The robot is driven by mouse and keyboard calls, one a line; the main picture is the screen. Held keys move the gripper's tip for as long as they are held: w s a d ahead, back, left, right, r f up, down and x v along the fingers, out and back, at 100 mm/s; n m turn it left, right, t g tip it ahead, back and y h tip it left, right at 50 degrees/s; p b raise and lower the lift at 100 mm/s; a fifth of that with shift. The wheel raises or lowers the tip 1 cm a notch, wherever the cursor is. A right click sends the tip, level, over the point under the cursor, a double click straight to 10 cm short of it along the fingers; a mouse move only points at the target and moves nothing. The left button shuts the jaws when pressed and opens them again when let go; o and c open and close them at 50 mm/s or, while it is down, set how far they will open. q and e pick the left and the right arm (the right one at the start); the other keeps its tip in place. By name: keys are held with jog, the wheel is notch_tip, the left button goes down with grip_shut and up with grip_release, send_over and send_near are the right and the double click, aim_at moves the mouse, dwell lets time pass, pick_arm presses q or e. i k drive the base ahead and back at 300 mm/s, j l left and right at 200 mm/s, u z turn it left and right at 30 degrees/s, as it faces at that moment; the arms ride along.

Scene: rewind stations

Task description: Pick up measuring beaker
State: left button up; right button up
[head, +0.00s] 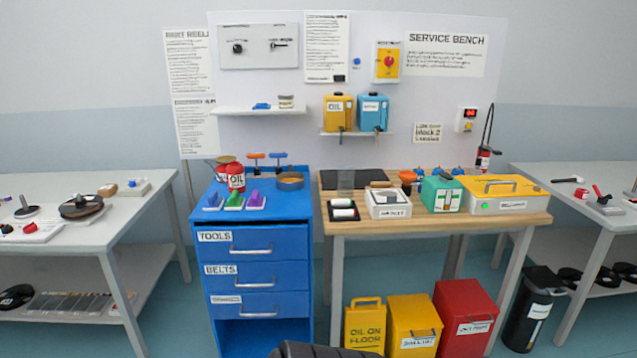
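What looks like the measuring beaker (346,182) is a clear, greyish upright vessel. It stands at the back left of the wooden-topped service bench (450,222), by a dark mat (328,181). It is small and faint in the head view, so I cannot read any markings or tell if it holds liquid. Neither of my grippers shows in the head view.
In front of the beaker are a black tray with white rolls (343,211) and a white box (388,202). A blue drawer cabinet (258,262) stands left. Yellow and red bins (466,317) stand below the bench.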

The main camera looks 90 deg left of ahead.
aim_at(345, 177)
jog(key=u, duration=2.6)
jog(key=i+j, duration=0.6)
jog(key=j, duration=0.2)
jog(key=k+u, duration=0.05)
